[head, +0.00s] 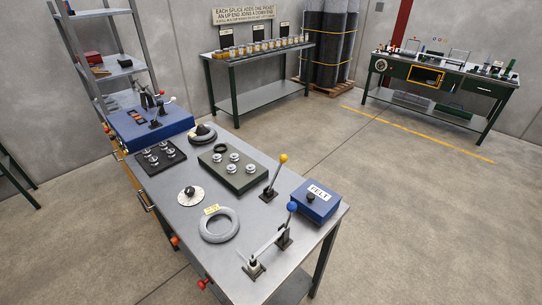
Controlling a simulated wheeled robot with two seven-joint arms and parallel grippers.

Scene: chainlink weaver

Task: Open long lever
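Two levers stand on the near end of the metal bench (190,255). One has a blue ball knob (292,206) on an upright handle, beside a long pale bar (266,242) that runs to a small clamp-like post (254,267) near the bench's front. The other lever has a yellow ball knob (283,158) on a thin tilted rod rising from a dark base (268,195). No label shows which one is the long lever. Neither of my grippers is in view.
A grey ring (219,226), a green tray (232,185) and a blue console (150,125) share the bench. Red knobs (203,284) stick out along its left edge. Open floor (410,220) lies to the right.

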